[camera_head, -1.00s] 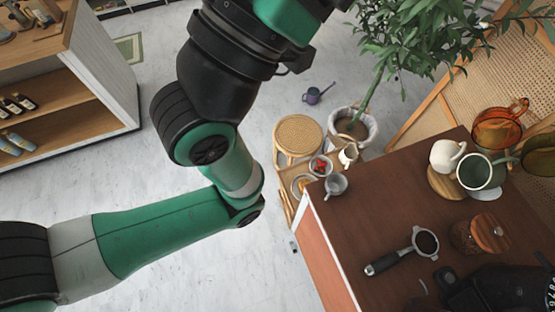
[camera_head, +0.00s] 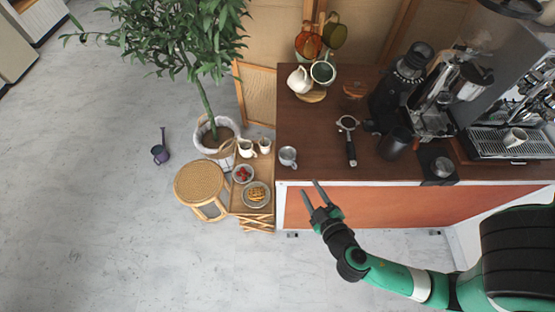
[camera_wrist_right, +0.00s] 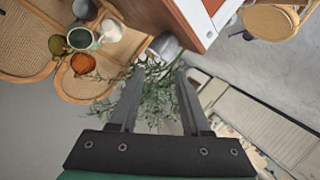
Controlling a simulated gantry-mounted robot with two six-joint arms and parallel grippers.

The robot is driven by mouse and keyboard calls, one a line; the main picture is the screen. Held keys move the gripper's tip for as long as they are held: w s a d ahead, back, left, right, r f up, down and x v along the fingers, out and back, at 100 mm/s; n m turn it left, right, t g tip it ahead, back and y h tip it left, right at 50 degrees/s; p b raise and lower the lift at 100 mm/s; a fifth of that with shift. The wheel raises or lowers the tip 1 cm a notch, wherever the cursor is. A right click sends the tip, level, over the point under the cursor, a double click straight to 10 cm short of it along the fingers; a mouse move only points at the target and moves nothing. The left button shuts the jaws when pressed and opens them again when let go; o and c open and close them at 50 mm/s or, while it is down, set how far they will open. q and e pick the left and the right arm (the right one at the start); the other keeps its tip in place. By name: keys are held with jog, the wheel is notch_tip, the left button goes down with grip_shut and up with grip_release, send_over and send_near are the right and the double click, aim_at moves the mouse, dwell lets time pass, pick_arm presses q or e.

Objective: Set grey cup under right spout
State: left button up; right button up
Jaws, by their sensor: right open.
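The grey cup (camera_head: 288,157) stands upright on the counter's left end, close to the front edge. In the right wrist view the grey cup (camera_wrist_right: 165,46) shows just beyond the fingertips. My right gripper (camera_head: 310,188) is open and empty in front of the counter edge, a little below and right of the cup in the head view. Its spread fingers (camera_wrist_right: 159,70) point toward the cup without touching it. The coffee machine's drip tray (camera_head: 485,147) is at the far right, with a whitish cup (camera_head: 515,137) on it. I cannot clearly make out the spouts. My left gripper is out of view.
A portafilter (camera_head: 350,142), a dark canister (camera_head: 394,143) and a grinder (camera_head: 400,85) stand between the cup and the machine. A white pitcher (camera_head: 299,80) and a green-lined mug (camera_head: 323,72) are behind. A stool (camera_head: 201,181) and a plant (camera_head: 200,45) are left of the counter.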

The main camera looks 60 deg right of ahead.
jog(key=b, duration=0.6)
send_near(295, 165)
jog(key=w+d, duration=0.2)
jog(key=w, duration=0.1)
jog(key=shift+s+f+x, duration=0.1)
jog(key=shift+f+x, duration=0.05)
jog(key=shift+x, duration=0.75)
jog(key=shift+s+f+x, duration=0.1)
jog(key=shift+f+x, duration=0.05)
jog(key=shift+x, duration=0.75)
jog(key=shift+s+f+x, duration=0.1)
jog(key=shift+f+x, duration=0.1)
jog(key=shift+x, duration=0.7)
grip_shut()
jog(key=shift+s+f, duration=0.1)
